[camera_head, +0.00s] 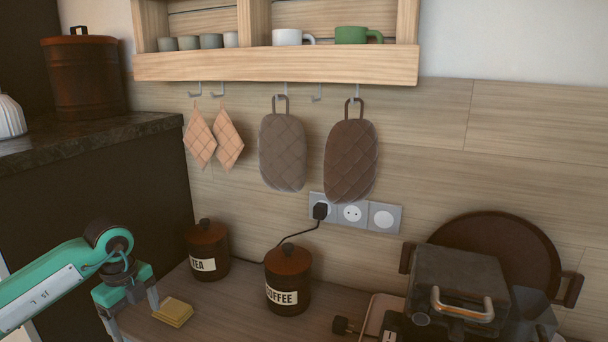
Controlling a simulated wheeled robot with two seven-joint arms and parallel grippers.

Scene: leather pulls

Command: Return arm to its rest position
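My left arm (50,285), green and white, comes in from the left. It reaches over the left end of the wooden counter. My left gripper (132,312) points down, with its two fingers apart and nothing seen between them. It is just left of a yellow sponge-like stack (173,312) on the counter; I cannot tell how high the fingertips are. The lower fingertip area is close to the picture's bottom edge. My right gripper is not in view.
A TEA jar (207,250) and a COFFEE jar (288,280) stand on the counter (225,312). A dark grill-like appliance (458,288) and round tray (500,250) are at right. A dark raised cabinet (95,200) is at left. Mitts (350,160) hang below the shelf (280,66).

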